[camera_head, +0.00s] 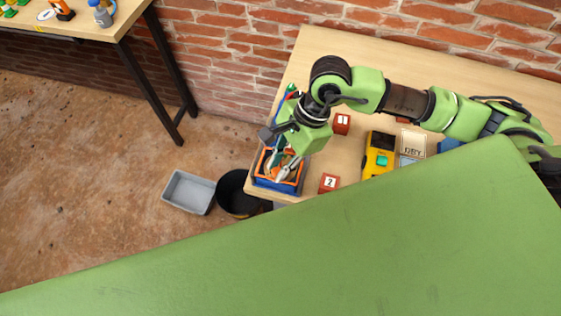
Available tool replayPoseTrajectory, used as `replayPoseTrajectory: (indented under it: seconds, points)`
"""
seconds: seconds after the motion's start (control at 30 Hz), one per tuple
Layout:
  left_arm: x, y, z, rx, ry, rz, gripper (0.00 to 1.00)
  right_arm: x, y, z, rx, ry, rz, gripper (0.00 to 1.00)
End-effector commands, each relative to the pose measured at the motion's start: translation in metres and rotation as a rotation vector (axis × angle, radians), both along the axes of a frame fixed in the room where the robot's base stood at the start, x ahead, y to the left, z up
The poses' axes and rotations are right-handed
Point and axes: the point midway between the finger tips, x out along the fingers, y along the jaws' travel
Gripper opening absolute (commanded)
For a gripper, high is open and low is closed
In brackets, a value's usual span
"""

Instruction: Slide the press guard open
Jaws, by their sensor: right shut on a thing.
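I cannot make out a press guard in this view. My right gripper (275,134) is above the left end of the workbench (313,54), over the back edge of an orange and blue tool box (291,187). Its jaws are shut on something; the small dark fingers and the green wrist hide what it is. Pliers and other hand tools (285,168) lie in the box just below the gripper. A yellow and black device (379,155) with a green patch stands on the bench to the right. My left gripper is not in view.
Red numbered blocks (329,183) and a small sign (413,143) are on the bench. A grey tub (188,192) and a black bucket (236,193) stand on the floor left of it. Another table (111,22) is at upper left. A brick wall (225,60) runs behind.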

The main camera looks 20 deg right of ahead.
Motion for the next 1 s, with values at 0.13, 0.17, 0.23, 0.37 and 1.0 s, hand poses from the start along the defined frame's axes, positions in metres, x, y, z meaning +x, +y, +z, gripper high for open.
replayPoseTrajectory:
  seconds: [0.13,0.17,0.23,0.37,1.0]
  points:
    - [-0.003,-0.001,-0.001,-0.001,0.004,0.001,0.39,-0.005,0.002,-0.001,0.003,0.011,0.006,0.33]
    - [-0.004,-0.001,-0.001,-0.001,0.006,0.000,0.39,-0.005,0.002,-0.001,0.003,0.011,0.006,0.34]
    - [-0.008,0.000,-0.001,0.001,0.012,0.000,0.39,-0.004,0.002,-0.001,0.002,0.010,0.006,0.34]
    - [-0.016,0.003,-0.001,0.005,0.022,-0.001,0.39,-0.003,0.001,-0.001,0.002,0.008,0.005,0.34]
    - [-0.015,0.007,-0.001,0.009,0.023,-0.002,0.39,0.004,-0.033,0.083,0.000,0.004,0.005,0.34]
